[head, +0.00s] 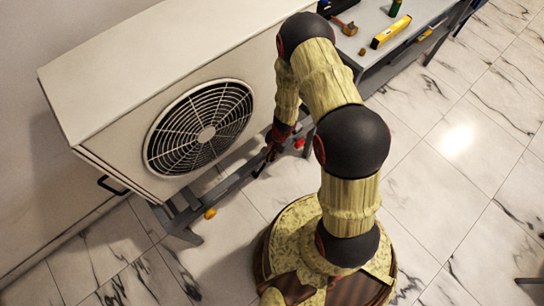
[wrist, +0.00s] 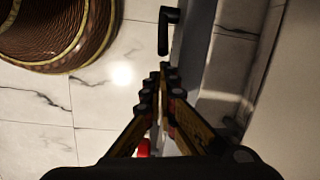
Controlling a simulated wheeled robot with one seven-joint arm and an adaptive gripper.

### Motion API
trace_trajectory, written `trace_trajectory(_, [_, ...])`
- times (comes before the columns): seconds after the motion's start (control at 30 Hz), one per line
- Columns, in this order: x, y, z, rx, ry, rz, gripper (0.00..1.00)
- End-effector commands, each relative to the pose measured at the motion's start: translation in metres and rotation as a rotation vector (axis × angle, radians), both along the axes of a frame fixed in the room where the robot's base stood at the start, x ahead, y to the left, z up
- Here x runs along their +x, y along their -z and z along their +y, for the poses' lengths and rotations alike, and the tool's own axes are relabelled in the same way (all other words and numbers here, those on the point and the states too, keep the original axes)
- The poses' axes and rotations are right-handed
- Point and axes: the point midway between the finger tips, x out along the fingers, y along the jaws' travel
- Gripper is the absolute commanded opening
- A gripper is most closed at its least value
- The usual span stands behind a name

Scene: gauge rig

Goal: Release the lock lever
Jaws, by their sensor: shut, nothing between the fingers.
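A black bent lever (wrist: 168,30) shows in the wrist view, just beyond my fingertips, beside a grey frame rail. It looks like the lock lever, though no label shows. My gripper (wrist: 167,72) is shut and empty, its tips pointing toward the lever with a small gap in the picture. In the head view my gripper (head: 268,155) is low beside the frame under the white fan unit (head: 130,70). There the lever is hard to tell from my dark fingers.
A red part (head: 299,143) and a yellow part (head: 210,213) are on or near the grey frame rail (head: 228,184). A grey bench (head: 372,22) with tools, including a yellow level (head: 391,32), stands at the back.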

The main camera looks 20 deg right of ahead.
Motion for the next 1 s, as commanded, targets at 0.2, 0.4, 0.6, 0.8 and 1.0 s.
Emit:
trace_trajectory(0.2, [-0.001,-0.003,0.002,-0.02,-0.003,-0.007,0.0])
trace_trajectory(0.4, [-0.002,-0.006,0.005,-0.055,0.0,-0.018,0.0])
trace_trajectory(0.6, [-0.002,-0.009,0.007,-0.083,-0.001,-0.027,0.0])
trace_trajectory(0.8, [-0.004,-0.011,0.011,-0.116,-0.001,-0.037,0.0])
trace_trajectory(1.0, [-0.006,-0.018,0.018,-0.18,-0.005,-0.058,0.0])
